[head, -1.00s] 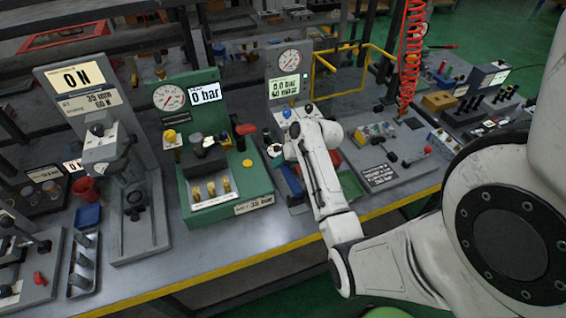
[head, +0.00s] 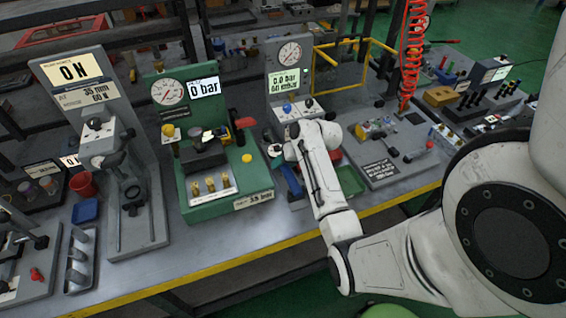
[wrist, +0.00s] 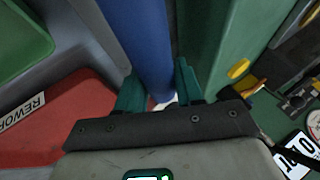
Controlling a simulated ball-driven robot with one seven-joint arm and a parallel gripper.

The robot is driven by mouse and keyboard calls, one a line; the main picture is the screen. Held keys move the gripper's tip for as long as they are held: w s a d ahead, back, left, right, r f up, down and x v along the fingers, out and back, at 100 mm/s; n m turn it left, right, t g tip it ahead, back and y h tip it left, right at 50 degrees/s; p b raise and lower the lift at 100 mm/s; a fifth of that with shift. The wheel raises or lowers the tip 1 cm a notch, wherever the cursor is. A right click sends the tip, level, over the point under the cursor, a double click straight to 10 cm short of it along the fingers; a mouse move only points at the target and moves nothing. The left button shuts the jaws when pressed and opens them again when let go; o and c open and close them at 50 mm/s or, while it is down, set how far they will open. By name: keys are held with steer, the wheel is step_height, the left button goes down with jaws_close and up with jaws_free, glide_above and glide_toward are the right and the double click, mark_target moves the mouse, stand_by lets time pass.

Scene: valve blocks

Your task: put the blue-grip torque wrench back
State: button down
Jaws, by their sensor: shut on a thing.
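In the wrist view, my gripper (wrist: 158,92) has its teal fingers closed on the sides of a thick blue grip (wrist: 142,38), which I take for the torque wrench's handle. The grip runs up out of the top of the picture. The wrench's head and scale do not show there.
A red bin labelled REWORK (wrist: 60,125) and a green bin (wrist: 22,42) lie left of the grip in the wrist view. The green stand's wall is close on its right. A grey gauge stand (head: 290,65) rises behind.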

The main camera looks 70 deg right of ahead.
stand_by(0.3)
steer(key=c, duration=0.7)
jaws_free()
steer(key=shift+f, duration=0.1)
steer(key=shift+o, duration=0.3)
steer(key=shift+f, duration=0.1)
steer(key=v, duration=1.1)
steer(key=shift+b, duration=0.3)
steer(key=shift+w, duration=0.1)
